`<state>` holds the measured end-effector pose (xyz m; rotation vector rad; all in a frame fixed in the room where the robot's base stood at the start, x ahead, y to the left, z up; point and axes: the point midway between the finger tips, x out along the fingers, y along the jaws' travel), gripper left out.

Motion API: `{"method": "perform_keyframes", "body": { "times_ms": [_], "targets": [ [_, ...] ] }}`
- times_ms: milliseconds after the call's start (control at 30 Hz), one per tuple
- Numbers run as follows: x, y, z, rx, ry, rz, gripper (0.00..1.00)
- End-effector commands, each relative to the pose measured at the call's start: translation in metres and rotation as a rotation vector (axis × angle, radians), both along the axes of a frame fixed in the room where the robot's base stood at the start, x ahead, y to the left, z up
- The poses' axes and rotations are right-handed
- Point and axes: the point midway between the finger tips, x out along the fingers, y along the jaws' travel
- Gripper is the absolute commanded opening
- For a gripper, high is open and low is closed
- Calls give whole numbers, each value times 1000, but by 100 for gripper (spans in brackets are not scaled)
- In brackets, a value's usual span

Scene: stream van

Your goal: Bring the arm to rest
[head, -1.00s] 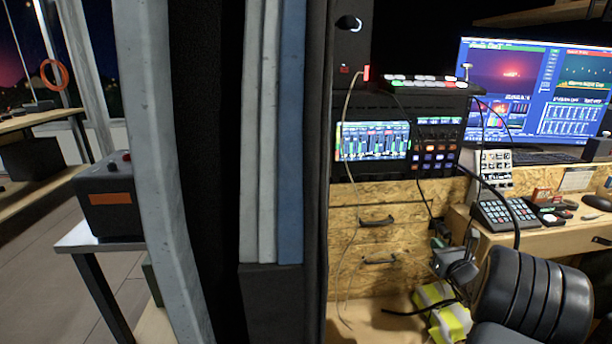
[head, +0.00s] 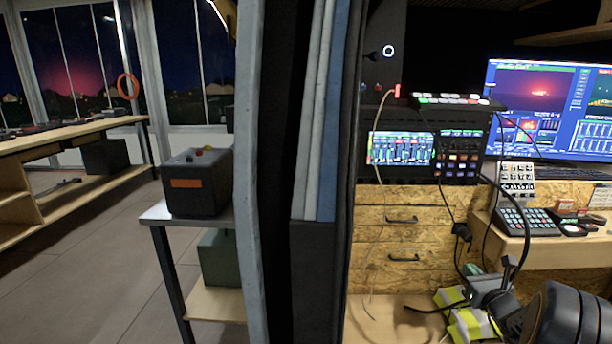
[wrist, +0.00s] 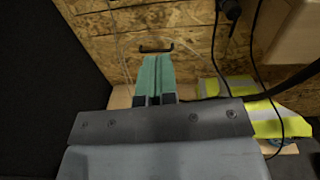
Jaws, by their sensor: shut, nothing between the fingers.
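My gripper (wrist: 157,62) shows in the wrist view. Its two teal fingers lie together with nothing between them. They point towards a chipboard drawer front (wrist: 100,38) with a dark handle (wrist: 156,48), and I see no contact with it. The gripper's distance from the drawers is hard to tell. In the head view, dark and grey parts at the lower right partly cover the floor area in front of the drawers and seem to be my arm.
A yellow and grey hi-vis bundle (wrist: 275,122) lies right of my gripper, with black cables hanging near it. The head view shows drawers (head: 400,238), a mixing console (head: 402,149), a desk (head: 560,245) and a monitor (head: 540,85). A dark box (head: 195,185) stands on a small table (head: 156,215) outside the doorway.

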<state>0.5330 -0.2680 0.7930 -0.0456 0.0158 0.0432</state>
Motion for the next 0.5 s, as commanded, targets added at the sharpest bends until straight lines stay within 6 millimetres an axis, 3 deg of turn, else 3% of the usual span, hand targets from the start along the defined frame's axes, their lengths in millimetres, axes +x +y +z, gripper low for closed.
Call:
{"method": "perform_keyframes", "body": {
  "times_ms": [167,267,500],
  "targets": [
    [-5,15,18,-77,32,65,0],
    [-5,37,30,-140,52,135,0],
    [-13,119,70,-383,111,403,0]
  ]
}}
